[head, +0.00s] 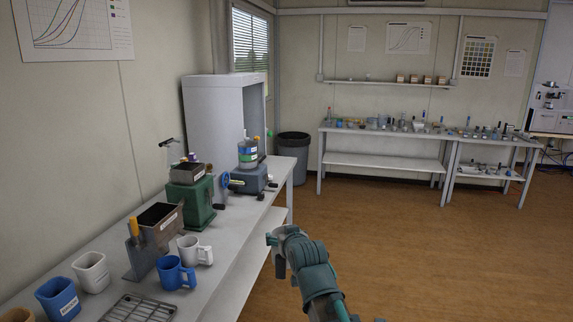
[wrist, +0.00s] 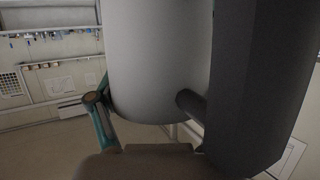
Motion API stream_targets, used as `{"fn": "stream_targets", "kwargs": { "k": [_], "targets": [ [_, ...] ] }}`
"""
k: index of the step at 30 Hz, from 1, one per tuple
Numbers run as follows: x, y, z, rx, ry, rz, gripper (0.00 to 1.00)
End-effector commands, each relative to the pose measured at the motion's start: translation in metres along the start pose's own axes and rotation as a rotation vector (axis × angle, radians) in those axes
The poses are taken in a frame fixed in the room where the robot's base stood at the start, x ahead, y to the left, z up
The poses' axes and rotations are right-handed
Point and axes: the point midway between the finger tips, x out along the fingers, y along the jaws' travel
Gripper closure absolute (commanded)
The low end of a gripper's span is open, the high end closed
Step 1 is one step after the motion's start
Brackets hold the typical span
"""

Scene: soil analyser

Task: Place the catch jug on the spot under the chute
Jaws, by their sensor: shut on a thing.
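The catch jug (wrist: 150,60) fills much of the wrist view as a smooth pale grey rounded body, very near the camera. A dark grey, handle-like upright part (wrist: 245,85) joins it by a short round peg. My gripper (head: 277,255) is shut on the jug; a teal part of it shows at the left in the wrist view (wrist: 101,120). A green machine (head: 190,203) with a metal box on top stands on the bench. I cannot pick out the chute or the spot.
A bin (head: 293,150) stands behind. The floor at right is clear.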

Motion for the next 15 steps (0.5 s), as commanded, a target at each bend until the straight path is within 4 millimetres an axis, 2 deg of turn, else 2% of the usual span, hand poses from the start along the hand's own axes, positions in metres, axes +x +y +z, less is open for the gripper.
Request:
{"fn": "stream_targets", "kwargs": {
  "k": [1,6,10,15],
  "targets": [
    [0.002,0.027,0.001,0.014,-0.002,0.036,0.86],
    [0.001,0.1,0.007,0.051,-0.011,0.133,0.86],
    [-0.004,0.141,0.012,0.073,-0.015,0.187,0.86],
    [-0.009,0.17,0.015,0.09,-0.017,0.227,0.86]
  ]
}}
